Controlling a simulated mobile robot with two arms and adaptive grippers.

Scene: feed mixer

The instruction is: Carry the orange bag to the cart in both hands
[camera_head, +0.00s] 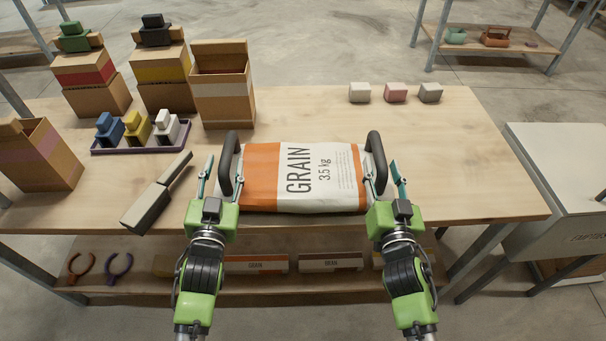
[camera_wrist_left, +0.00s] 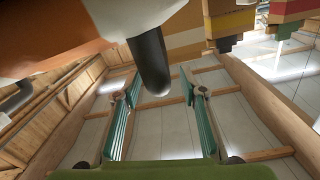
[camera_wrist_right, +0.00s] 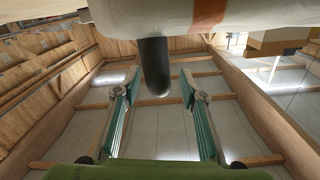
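The orange and white grain bag (camera_head: 324,178) lies flat at the table's front edge, with a dark handle standing at each end. My left gripper (camera_head: 218,178) is at the left handle (camera_head: 230,163). In the left wrist view the handle (camera_wrist_left: 150,62) shows between its spread teal fingers, with gaps on both sides. My right gripper (camera_head: 385,178) is at the right handle (camera_head: 377,160). In the right wrist view that handle (camera_wrist_right: 154,66) also sits between spread fingers. Both grippers are open. A pale-topped unit (camera_head: 560,160), apparently the cart, stands at the right, partly cut off.
A grey tool (camera_head: 150,205) lies left of my left gripper. Behind are a purple tray (camera_head: 140,149) of small blocks, an open carton (camera_head: 223,100) and stacked boxes. Three small blocks (camera_head: 395,92) stand at the back right. The table (camera_head: 450,160) right of the bag is clear.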

